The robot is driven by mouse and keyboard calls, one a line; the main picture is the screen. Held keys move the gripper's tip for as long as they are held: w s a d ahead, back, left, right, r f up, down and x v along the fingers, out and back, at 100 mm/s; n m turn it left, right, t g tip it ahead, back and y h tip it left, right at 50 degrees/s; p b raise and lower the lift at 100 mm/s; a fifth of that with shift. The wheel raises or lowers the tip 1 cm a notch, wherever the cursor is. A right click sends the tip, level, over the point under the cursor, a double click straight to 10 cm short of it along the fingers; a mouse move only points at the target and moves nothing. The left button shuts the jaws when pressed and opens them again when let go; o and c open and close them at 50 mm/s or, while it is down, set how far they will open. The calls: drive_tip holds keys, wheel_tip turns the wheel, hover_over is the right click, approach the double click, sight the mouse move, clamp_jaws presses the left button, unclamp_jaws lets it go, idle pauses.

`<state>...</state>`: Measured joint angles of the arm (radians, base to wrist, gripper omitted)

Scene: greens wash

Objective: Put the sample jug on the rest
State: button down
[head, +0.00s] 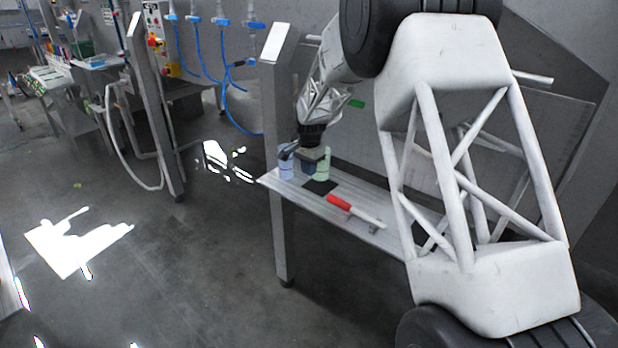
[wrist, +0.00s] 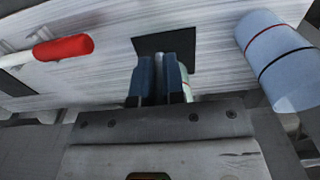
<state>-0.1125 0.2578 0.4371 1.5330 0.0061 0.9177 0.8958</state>
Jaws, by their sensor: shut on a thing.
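A pale green jug (head: 323,165) is at my gripper (head: 311,163), above the bench's left end. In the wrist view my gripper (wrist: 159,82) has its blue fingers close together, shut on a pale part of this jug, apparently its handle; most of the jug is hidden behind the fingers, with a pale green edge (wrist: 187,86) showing. A flat black square (head: 320,187), which I take to be the rest, lies on the bench and also shows just beyond the fingertips in the wrist view (wrist: 180,42). I cannot tell whether the jug touches the bench.
A pale blue jug (head: 286,160) with red and black bands stands beside my gripper, at right in the wrist view (wrist: 272,50). A red-handled tool (head: 339,203) lies on the metal bench (head: 300,196). A grey post (head: 277,110) rises at the bench's left end.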

drive_tip(key=shift+f, duration=1.7)
drive_tip(key=shift+f, duration=0.15)
drive_tip(key=c, duration=1.2)
unclamp_jaws()
wheel_tip(320, 180, up, 12)
drive_tip(key=shift+r, duration=0.15)
